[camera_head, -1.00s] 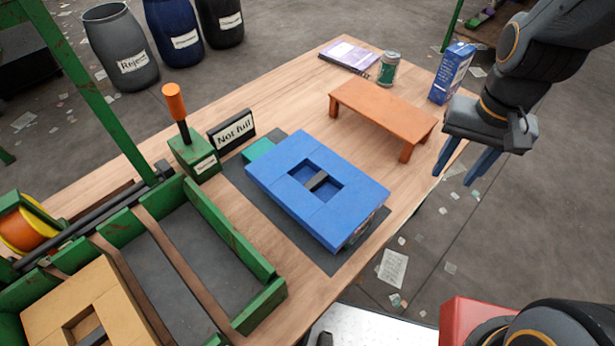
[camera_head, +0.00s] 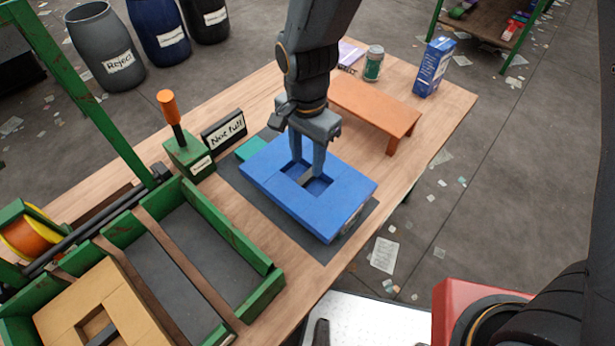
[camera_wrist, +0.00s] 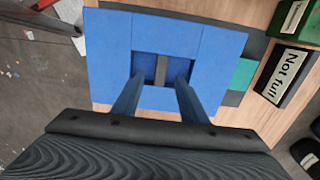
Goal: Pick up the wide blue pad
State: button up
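The wide blue pad (camera_head: 345,197) lies over a dark mat on the wooden table. Its middle has a square recess crossed by a grey bar (camera_head: 307,178). In the wrist view the blue pad (camera_wrist: 110,60) fills the upper middle and the bar (camera_wrist: 161,68) stands between my fingers. My gripper (camera_head: 308,168) points down over the recess. It is open, with one finger toward each side of the bar. I cannot tell how far the fingertips reach into the recess. Something under the pad's near right end is mostly hidden.
An orange bench (camera_head: 372,108), a green can (camera_head: 373,66) and a blue carton (camera_head: 433,68) stand behind. A "Not full" sign (camera_head: 223,131), a green lever box (camera_head: 190,158) and a teal block (camera_head: 251,148) are left. A green-railed belt (camera_head: 232,240) carries a tan pad (camera_head: 75,293).

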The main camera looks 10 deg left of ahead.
aim_at(307, 176)
jog(key=shift+f+p, duration=0.95)
jog(key=shift+f, duration=1.75)
grip_shut()
